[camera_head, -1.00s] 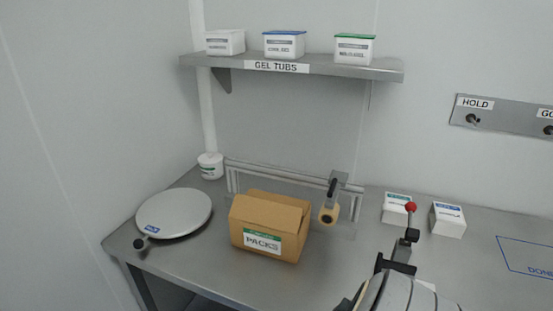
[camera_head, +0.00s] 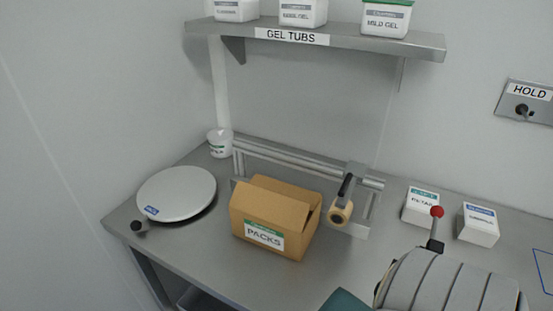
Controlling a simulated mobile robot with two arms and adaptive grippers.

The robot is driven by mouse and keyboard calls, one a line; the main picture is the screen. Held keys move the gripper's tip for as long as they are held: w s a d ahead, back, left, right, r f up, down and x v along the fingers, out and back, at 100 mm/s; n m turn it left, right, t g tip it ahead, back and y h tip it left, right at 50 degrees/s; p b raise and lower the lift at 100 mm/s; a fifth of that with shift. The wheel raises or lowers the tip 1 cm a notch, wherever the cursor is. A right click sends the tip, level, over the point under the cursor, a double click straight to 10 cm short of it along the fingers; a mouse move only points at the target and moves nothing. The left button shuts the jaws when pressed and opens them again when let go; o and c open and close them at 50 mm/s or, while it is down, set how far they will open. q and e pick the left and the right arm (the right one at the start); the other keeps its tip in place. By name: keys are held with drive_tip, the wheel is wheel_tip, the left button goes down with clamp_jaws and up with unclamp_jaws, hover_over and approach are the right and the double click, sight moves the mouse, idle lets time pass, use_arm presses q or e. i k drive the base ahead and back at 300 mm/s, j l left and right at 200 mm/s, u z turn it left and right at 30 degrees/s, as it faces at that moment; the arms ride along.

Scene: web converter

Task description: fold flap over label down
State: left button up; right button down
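A brown cardboard box (camera_head: 241,220) stands on the steel bench in the middle of the head view. Its front face carries a white and green label reading PACKS (camera_head: 264,235). A broad cardboard flap (camera_head: 268,207) slopes across the top above the label. Another flap edge (camera_head: 288,187) shows behind it, and the right end flap (camera_head: 312,212) looks partly raised with a dark gap beside it. Part of my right arm is at the lower right, apart from the box in the picture. Neither gripper's fingers are in view.
A round grey plate (camera_head: 177,192) is left of the box. A rail frame (camera_head: 290,158) with a tape roll (camera_head: 340,212) stands behind and right. Two white cartons (camera_head: 420,206) (camera_head: 478,224) and a red-knobbed lever (camera_head: 437,212) are farther right. A shelf (camera_head: 340,40) holds tubs above.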

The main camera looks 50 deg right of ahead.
sight(289, 213)
drive_tip(key=k+j+z, duration=0.5)
drive_tip(key=k+z, duration=0.75)
